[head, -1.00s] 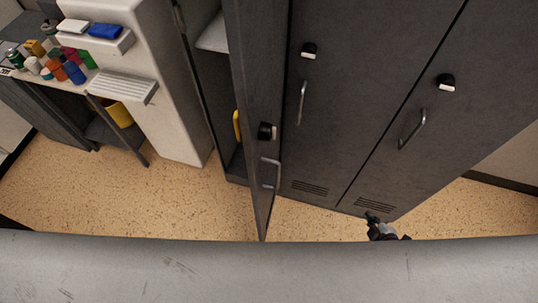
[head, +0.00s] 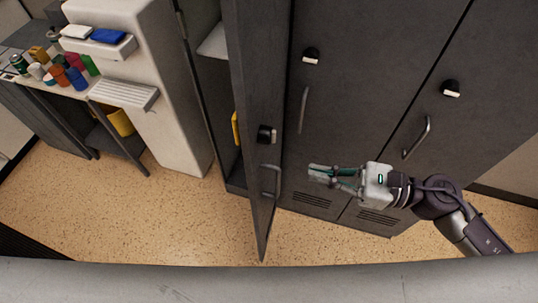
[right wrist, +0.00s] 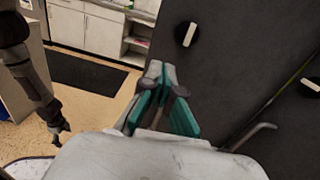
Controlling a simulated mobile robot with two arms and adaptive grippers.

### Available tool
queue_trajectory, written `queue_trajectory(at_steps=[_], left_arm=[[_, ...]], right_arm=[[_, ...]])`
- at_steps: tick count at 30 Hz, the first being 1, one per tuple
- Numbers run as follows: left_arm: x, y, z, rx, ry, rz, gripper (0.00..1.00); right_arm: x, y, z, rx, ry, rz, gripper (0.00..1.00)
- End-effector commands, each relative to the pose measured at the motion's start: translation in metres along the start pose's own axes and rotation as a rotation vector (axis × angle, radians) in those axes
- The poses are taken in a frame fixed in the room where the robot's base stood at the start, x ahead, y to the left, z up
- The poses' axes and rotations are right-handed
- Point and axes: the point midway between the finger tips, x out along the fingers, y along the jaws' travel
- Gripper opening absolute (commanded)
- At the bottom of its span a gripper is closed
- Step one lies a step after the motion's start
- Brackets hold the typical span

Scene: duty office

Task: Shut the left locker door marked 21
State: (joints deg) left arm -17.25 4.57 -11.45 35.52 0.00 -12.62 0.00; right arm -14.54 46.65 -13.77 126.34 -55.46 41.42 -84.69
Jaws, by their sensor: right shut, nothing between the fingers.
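The left locker door (head: 256,110) stands open in the head view, swung out towards me, its outer face with black knob and handle turned right. No number can be read on it. In the right wrist view what looks like the same door (right wrist: 205,75) fills the middle right. My right gripper (head: 312,173) is shut and empty, pointing left, to the right of the door's handle and apart from it. Its fingers (right wrist: 163,72) also show in the wrist view. What looks like my left gripper (right wrist: 62,130) hangs at the wrist view's left, too small to judge.
Two shut locker doors, a middle one (head: 335,80) and a right one (head: 440,135), stand right of the open one. A white cabinet (head: 150,70) and a table with several coloured cups stand left. The speckled floor before the lockers is clear.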

Motion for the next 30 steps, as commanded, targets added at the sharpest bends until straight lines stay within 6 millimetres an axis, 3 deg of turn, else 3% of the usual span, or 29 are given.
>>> queue_trajectory(at_steps=[1,6,13,19,30], left_arm=[[-0.011,-0.001,-0.001,0.0,0.001,-0.001,0.82],[-0.031,-0.001,-0.004,0.0,0.002,-0.001,0.82],[-0.05,-0.002,-0.005,-0.001,0.002,-0.002,0.82],[-0.054,-0.002,-0.006,0.0,0.002,-0.001,0.82],[-0.054,-0.002,-0.006,0.0,0.002,-0.001,0.82]], right_arm=[[0.012,0.0,0.008,-0.002,-0.006,0.002,0.0],[0.049,-0.001,0.008,0.002,-0.005,-0.002,0.0],[0.085,-0.001,0.006,0.003,-0.003,-0.002,0.0],[0.097,-0.001,0.002,0.003,-0.002,-0.002,0.0],[0.098,-0.001,0.001,0.003,-0.001,-0.003,0.0]])
